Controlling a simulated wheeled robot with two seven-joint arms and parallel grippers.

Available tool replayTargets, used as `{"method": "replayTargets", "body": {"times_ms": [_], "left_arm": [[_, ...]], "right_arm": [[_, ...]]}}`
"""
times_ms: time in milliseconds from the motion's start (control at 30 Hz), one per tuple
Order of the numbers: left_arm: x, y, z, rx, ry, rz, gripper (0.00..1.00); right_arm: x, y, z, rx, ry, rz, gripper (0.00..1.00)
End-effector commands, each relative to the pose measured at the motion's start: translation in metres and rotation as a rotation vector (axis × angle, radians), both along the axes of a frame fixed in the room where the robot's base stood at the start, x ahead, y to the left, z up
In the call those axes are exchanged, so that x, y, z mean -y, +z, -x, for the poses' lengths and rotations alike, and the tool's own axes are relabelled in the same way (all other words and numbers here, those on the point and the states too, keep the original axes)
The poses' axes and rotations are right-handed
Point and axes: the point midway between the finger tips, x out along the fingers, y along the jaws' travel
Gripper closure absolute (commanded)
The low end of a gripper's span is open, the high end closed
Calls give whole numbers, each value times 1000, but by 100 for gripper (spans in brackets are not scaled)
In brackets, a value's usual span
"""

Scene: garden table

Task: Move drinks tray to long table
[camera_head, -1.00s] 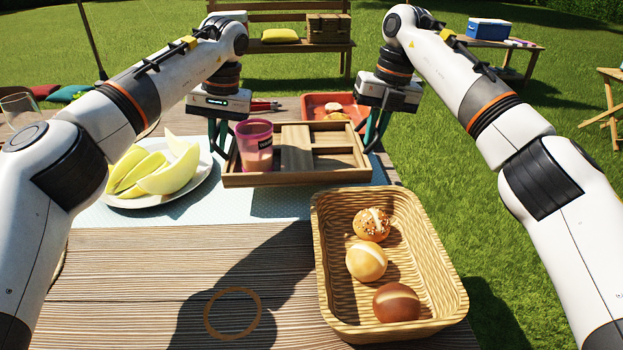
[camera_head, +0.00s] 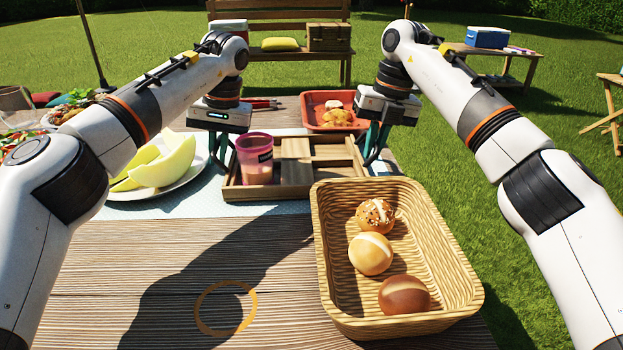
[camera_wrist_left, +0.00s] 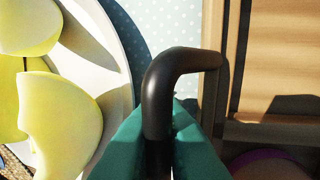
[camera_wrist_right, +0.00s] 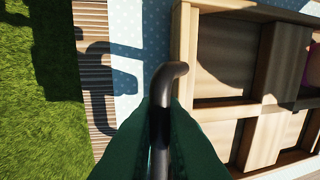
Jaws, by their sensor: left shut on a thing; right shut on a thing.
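The drinks tray is a wooden tray (camera_head: 262,193) with dividers and dark handles, at the middle of the head view over the patterned cloth. A pink cup (camera_head: 255,160) stands upright in its left compartment. My left gripper (camera_head: 222,160) is shut on the tray's left handle (camera_wrist_left: 158,95). My right gripper (camera_head: 375,150) is shut on the right handle (camera_wrist_right: 162,110). The tray looks level. I cannot tell whether its underside touches the cloth. The near slatted wooden table (camera_head: 130,260) lies beneath.
A wicker basket (camera_head: 455,265) with three rolls stands just in front of the tray. A plate (camera_head: 195,180) of melon slices is close on the left. A red tray (camera_head: 310,108) with food is behind. A side table (camera_head: 500,50) with a blue cooler (camera_head: 488,37) stands farther back.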

Motion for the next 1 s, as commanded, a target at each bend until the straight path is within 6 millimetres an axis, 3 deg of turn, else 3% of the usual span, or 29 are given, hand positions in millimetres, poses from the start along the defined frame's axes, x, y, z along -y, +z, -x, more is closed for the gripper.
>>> {"method": "replayTargets", "body": {"times_ms": [33, 67, 100, 200, 533, 833, 1000], "left_arm": [[-2, -7, 0, 1, 4, -2, 100], [-2, -4, 0, 1, 4, -2, 87], [-2, -3, 0, 0, 4, -2, 81], [-2, -3, 0, 0, 3, -2, 69], [0, 3, 0, 2, 3, -1, 69], [11, 51, -1, 3, 4, -1, 69], [14, 65, -2, 1, 3, -1, 69]], "right_arm": [[2, -7, 0, 0, -4, 2, 100], [2, -5, 0, -1, -4, 2, 87], [2, -3, 0, -1, -4, 2, 81], [2, -3, 0, -1, -3, 2, 69], [0, -3, 0, 0, -1, 1, 69], [0, -3, 0, 0, 0, 0, 69], [0, -3, 0, 0, 0, 0, 69]]}}
